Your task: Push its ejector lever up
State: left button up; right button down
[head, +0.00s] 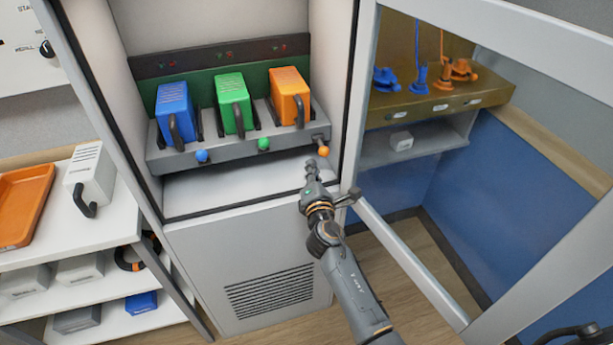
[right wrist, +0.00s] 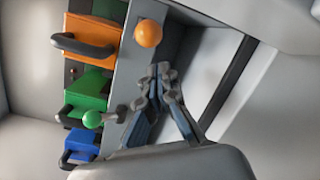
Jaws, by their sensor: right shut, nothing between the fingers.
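Three ejector levers with ball knobs stick out from the front of a grey rack (head: 215,150) in the open cabinet. The orange knob (head: 323,151) is at the right, the green knob (head: 263,144) in the middle, the blue knob (head: 201,156) at the left. My right gripper (head: 312,168) is shut and empty, just below the orange knob and slightly left of it. In the right wrist view, the fingertips (right wrist: 160,72) point toward the orange knob (right wrist: 148,33), with a small gap in the picture. The green knob (right wrist: 92,119) is farther left. My left gripper is not seen.
Blue (head: 173,112), green (head: 233,102) and orange (head: 289,96) modules with black handles stand in the rack. An open door frame (head: 415,265) is right of my right arm. Left shelves hold a white module (head: 90,172) and an orange tray (head: 24,205).

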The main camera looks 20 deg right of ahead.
jog(key=shift+d+r, duration=0.45)
jog(key=shift+d, duration=0.2)
jog(key=shift+p, duration=0.35)
